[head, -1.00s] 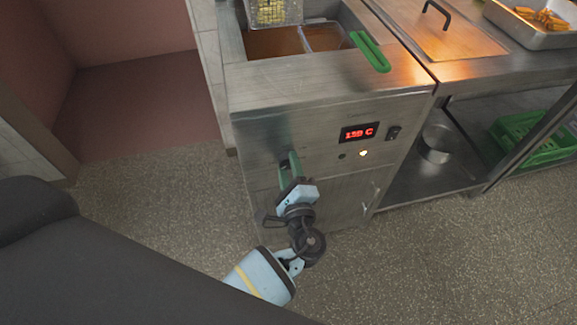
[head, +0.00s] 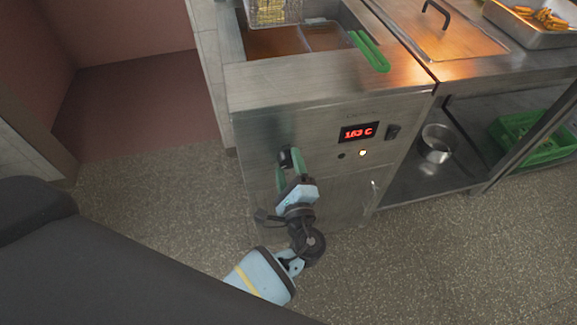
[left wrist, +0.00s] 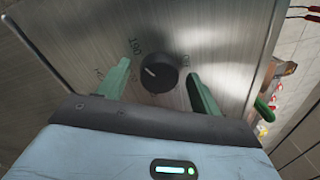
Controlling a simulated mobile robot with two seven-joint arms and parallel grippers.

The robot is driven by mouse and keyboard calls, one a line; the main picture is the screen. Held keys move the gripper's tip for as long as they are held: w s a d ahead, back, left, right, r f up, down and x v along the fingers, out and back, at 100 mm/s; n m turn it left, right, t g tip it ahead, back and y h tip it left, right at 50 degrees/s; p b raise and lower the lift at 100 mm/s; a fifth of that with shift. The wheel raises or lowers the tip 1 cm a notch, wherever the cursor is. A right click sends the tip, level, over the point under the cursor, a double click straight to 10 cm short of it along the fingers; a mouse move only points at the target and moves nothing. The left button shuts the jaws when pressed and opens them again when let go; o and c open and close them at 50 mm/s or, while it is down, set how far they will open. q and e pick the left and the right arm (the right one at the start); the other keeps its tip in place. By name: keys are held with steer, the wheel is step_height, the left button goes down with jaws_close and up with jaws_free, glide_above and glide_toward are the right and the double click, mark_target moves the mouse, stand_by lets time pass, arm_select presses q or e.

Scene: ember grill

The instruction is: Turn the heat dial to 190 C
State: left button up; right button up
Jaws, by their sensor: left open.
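The heat dial (left wrist: 158,73) is a round black knob with a short white pointer line on the fryer's steel front. A printed 190 (left wrist: 135,46) stands at its upper left; other marks are partly hidden. In the head view the dial (head: 286,157) shows partly behind my fingers. My left gripper (head: 289,169) is open, with one green finger on each side of the dial and gaps between them and the knob in the wrist view. The red display (head: 358,132) seems to read 163 C. My right gripper is not in view.
A black switch (head: 392,132) and a lit lamp (head: 362,153) sit right of the dial. A door handle (head: 372,194) sticks out lower down. A green basket handle (head: 370,50) lies over the fryer top. The floor in front is clear.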

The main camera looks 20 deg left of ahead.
arm_select(q)
steer(key=v, duration=0.7)
steer(key=shift+s+d+b, duration=0.15)
steer(key=shift+s+b, duration=0.15)
steer(key=shift+b, duration=0.1)
steer(key=shift+s+d, duration=0.1)
